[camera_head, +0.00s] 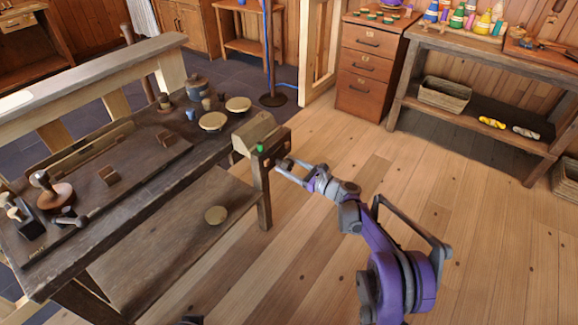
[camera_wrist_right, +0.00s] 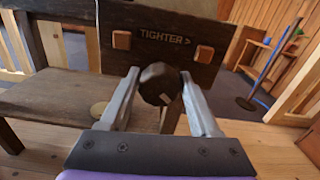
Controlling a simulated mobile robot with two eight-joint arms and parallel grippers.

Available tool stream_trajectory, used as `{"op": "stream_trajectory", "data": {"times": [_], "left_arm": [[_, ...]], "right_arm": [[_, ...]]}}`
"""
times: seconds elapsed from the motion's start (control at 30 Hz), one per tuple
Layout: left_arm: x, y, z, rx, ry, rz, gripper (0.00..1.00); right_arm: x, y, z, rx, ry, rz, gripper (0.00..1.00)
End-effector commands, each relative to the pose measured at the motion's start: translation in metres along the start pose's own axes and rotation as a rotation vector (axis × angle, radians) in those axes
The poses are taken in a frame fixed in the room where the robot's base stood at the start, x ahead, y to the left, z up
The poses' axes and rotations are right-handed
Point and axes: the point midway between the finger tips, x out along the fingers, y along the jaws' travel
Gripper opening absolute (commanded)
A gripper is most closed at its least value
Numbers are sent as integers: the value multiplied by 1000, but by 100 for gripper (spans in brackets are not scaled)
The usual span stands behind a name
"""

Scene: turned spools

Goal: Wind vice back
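The vice has a pale wooden block (camera_head: 257,132) and stands at the right end of the dark workbench (camera_head: 140,180). Its dark front plate (camera_wrist_right: 212,45) carries the words "TIGHTER >" and fills the top of the right wrist view. A dark faceted knob (camera_wrist_right: 158,82) sticks out from the plate below the words. My right gripper (camera_head: 284,166) is at the vice's front. In the wrist view its fingers (camera_wrist_right: 160,90) are spread wide, one on each side of the knob. Whether they touch it is hard to tell. My left gripper is not recognisable in either view.
A plane (camera_head: 22,218), a round-based tool (camera_head: 54,192), small blocks, pots and pale discs (camera_head: 213,121) lie on the bench. A lower shelf (camera_head: 160,240) runs beneath it. A drawer cabinet (camera_head: 368,62) and shelving (camera_head: 480,120) stand behind. The wooden floor right of the bench is clear.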

Motion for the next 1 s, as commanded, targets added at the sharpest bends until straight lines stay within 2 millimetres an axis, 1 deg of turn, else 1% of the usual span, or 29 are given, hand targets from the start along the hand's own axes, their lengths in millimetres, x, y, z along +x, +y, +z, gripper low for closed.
{"op": "stream_trajectory", "data": {"times": [0.03,0.17,0.2,0.27,0.3,0.47,0.67,0.87,1.0], "left_arm": [[0,0,0,0,0,0,50],[0,0,0,0,0,0,50],[0,0,0,0,0,0,50],[0,0,0,0,0,0,50],[0,0,0,0,0,0,50],[0,0,0,0,0,0,50],[1,0,0,0,0,0,50],[2,0,0,0,0,0,50],[2,0,1,0,-1,0,50]], "right_arm": [[0,0,0,0,0,0,52],[0,0,0,0,0,0,29],[0,0,0,0,0,0,21],[0,0,0,0,0,0,11],[0,0,0,0,0,0,3],[0,0,0,-6,0,0,2],[0,0,0,-59,0,0,2],[0,1,0,-185,0,0,2],[0,2,-1,-308,0,0,2]]}}
